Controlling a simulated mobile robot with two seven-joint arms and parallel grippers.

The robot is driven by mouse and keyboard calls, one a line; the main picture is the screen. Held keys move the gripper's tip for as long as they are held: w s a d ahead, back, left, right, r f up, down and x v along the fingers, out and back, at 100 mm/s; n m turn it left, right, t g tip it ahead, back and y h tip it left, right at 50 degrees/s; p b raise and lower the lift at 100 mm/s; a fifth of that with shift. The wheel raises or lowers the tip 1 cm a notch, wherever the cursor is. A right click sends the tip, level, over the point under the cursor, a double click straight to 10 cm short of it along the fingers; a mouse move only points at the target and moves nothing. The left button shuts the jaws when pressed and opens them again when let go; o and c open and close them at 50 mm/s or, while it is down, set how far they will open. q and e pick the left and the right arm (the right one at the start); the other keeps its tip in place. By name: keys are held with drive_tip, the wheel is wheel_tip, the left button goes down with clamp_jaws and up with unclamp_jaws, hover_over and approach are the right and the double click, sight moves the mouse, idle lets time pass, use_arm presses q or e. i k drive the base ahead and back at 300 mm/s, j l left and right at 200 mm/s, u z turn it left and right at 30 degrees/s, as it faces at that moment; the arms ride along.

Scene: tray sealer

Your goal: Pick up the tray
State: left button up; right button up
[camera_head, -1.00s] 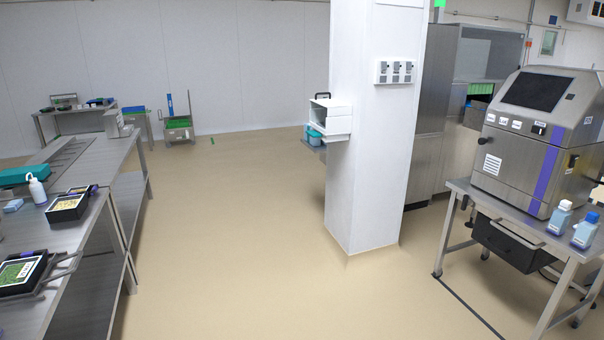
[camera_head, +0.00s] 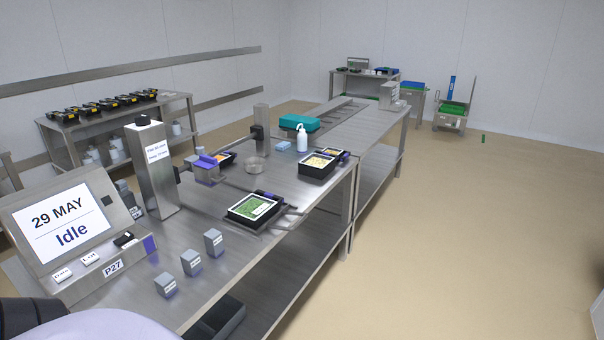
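A black tray with green contents (camera_head: 253,208) sits on a metal holder near the right edge of the steel table. Farther along the table, a black tray with yellow contents (camera_head: 318,165) sits near the same edge. Another small tray with yellow contents (camera_head: 225,158) is partly hidden beside a purple-topped device. I cannot tell which tray the task means. Neither of my grippers is in view. A dark and pale rounded part at the bottom left corner seems to be mine.
The steel table (camera_head: 215,230) carries a screen reading "29 MAY Idle" (camera_head: 62,221), a post (camera_head: 152,170), small grey blocks (camera_head: 190,262), a white bottle (camera_head: 302,138) and a teal case (camera_head: 299,122). A back table (camera_head: 120,112) holds several black trays. The floor at right (camera_head: 450,240) is clear.

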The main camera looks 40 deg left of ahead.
sight(252, 211)
drive_tip(key=i+u, duration=0.3)
drive_tip(key=i, duration=0.2)
drive_tip(key=i+u, duration=0.3)
drive_tip(key=i, duration=0.2)
drive_tip(key=i+l+u, duration=0.1)
drive_tip(key=i+u, duration=0.35)
drive_tip(key=i+l+u, duration=0.2)
drive_tip(key=i+u, duration=0.35)
drive_tip(key=i, duration=0.2)
drive_tip(key=i+l+u, duration=0.15)
drive_tip(key=i, duration=0.2)
